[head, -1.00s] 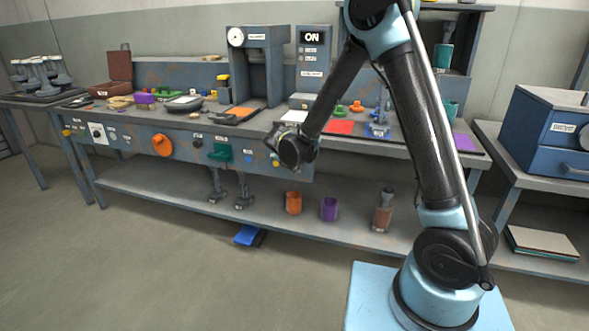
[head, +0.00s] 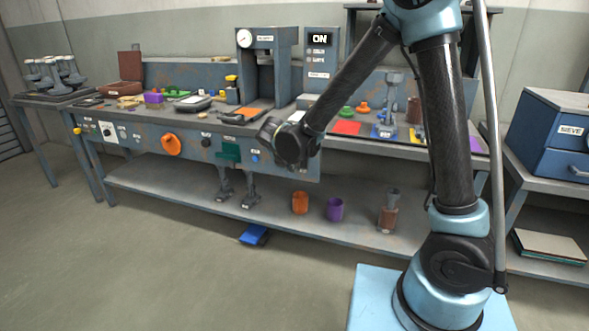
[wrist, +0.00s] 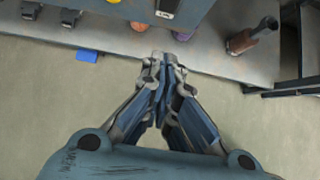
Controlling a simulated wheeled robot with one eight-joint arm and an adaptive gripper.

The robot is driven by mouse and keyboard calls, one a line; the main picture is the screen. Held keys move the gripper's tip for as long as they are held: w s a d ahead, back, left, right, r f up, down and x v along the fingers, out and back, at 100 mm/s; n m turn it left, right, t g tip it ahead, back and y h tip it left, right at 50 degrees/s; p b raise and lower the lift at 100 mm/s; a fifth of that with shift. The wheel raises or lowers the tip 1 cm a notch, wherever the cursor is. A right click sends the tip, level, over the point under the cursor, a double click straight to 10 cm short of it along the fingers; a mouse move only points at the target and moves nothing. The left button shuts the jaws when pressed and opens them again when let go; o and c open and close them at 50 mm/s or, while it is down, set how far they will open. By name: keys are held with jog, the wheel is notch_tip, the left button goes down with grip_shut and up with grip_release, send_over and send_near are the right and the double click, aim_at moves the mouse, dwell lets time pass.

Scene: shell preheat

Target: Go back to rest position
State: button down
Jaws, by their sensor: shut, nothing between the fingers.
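My gripper (wrist: 162,62) shows in the wrist view, pointing down in front of the bench's lower shelf. Its two fingers are together with nothing between them. In the head view my arm is bent, with the wrist end in front of the bench's front panel; the fingertips are hard to make out there. The workbench (head: 185,190) stands behind the arm.
On the lower shelf stand an orange cup (head: 300,203), a purple cup (head: 334,209) and a brown bottle-like item (head: 388,218). A blue pedal (head: 254,235) lies on the floor. A press (head: 262,60) and an ON panel (head: 320,52) stand on the bench. Floor at the left is clear.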

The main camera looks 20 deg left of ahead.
jog(key=shift+s+r, duration=0.15)
jog(key=shift+s, duration=0.05)
